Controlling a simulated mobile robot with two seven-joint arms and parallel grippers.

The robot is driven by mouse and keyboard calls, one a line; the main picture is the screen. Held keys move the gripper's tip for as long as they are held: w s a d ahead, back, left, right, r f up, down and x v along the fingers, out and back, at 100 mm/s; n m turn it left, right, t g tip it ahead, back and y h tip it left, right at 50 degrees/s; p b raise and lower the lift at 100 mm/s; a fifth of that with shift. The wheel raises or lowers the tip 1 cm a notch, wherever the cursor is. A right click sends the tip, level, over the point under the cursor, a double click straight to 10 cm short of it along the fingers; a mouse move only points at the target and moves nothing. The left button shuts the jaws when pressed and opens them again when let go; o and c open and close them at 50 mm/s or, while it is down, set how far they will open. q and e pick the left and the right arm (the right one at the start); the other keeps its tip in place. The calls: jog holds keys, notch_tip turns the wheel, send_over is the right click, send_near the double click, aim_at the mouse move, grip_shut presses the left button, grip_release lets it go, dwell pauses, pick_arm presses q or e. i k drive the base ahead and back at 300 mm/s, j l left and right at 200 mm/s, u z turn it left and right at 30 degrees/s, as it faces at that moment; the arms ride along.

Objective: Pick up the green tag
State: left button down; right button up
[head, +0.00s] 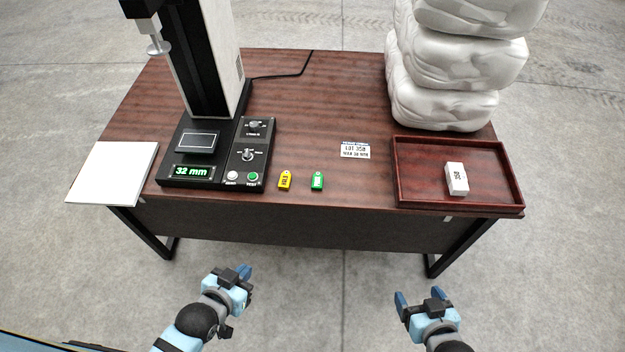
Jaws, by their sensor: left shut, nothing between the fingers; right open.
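The green tag (318,181) lies flat on the brown table (330,95), close to its front edge. A yellow tag (285,180) lies just to its left, apart from it. My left gripper (243,272) is shut and empty, in front of the table, below and left of the tags. My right gripper (419,297) is open and empty, in front of the table, below and right of the green tag. Neither gripper touches anything on the table.
A test machine (205,150) reading 32 mm stands left of the tags, with a white sheet (112,172) beside it. A label card (355,150) lies behind right. A red-brown tray (420,200) holds a small white box (457,178). White sacks (445,100) are stacked behind the tray.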

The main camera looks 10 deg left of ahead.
aim_at(318, 178)
jog(key=i+l, duration=0.3)
jog(key=i+l+u, duration=0.1)
jog(key=i+l, duration=0.2)
jog(key=l, duration=0.25)
jog(key=i+l, duration=0.25)
jog(key=l, duration=0.2)
jog(key=j+u, duration=0.05)
